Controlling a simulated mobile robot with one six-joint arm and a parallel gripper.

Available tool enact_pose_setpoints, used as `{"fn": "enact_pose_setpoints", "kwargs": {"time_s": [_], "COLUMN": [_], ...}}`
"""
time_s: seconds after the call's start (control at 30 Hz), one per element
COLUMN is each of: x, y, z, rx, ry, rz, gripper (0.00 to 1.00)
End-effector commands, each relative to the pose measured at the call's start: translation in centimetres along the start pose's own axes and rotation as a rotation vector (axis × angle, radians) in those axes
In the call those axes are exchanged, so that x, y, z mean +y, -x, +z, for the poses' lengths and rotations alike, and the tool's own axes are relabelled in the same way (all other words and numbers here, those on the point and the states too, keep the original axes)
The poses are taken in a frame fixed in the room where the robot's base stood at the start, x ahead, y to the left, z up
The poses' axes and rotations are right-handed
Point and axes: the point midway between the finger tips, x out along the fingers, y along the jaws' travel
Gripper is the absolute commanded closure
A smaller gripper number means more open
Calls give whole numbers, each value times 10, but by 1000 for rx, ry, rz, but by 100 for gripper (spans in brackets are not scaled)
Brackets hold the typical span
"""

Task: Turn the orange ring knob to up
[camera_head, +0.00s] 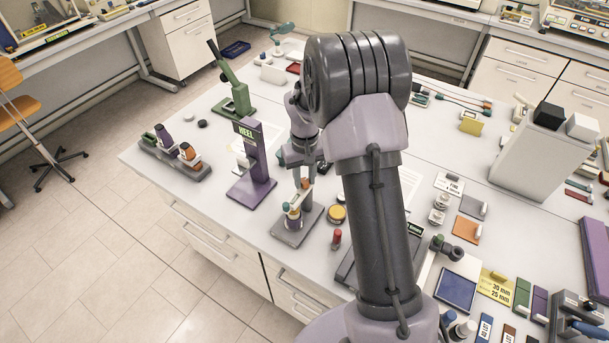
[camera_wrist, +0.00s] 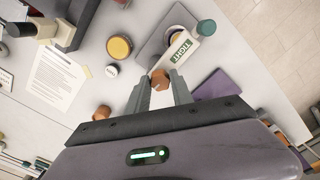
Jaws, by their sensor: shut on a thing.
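The orange ring knob (camera_wrist: 160,80) sits between the fingertips of my gripper (camera_wrist: 160,86) in the wrist view, and the fingers are shut on it. Beside it is a pale plate marked TIGHT (camera_wrist: 182,45) over a grey base (camera_wrist: 152,46). In the head view my gripper (camera_head: 304,182) reaches down to this small fixture, whose grey base (camera_head: 290,238) stands near the table's front edge. The knob shows there only as a small orange patch between the fingers. Its exact turn angle cannot be told.
A purple HEEL stand (camera_head: 252,165) is left of the fixture, with a green press (camera_head: 235,100) behind it. A yellow-topped disc (camera_head: 337,214) and a red-topped cylinder (camera_head: 336,240) stand close on the right.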

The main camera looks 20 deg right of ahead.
Motion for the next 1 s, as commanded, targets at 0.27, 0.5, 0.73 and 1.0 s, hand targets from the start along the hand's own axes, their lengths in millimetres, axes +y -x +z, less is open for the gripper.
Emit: {"fn": "enact_pose_setpoints", "kwargs": {"time_s": [0.27, 0.5, 0.73, 1.0], "x": [1, 1, 1, 1], "y": [3, 3, 3, 3], "z": [-1, -1, -2, -2], "rx": [3, 3, 3, 3], "ry": [258, 486, 704, 960], "rz": [1, 2, 2, 2], "gripper": [100, 100, 100, 100]}}
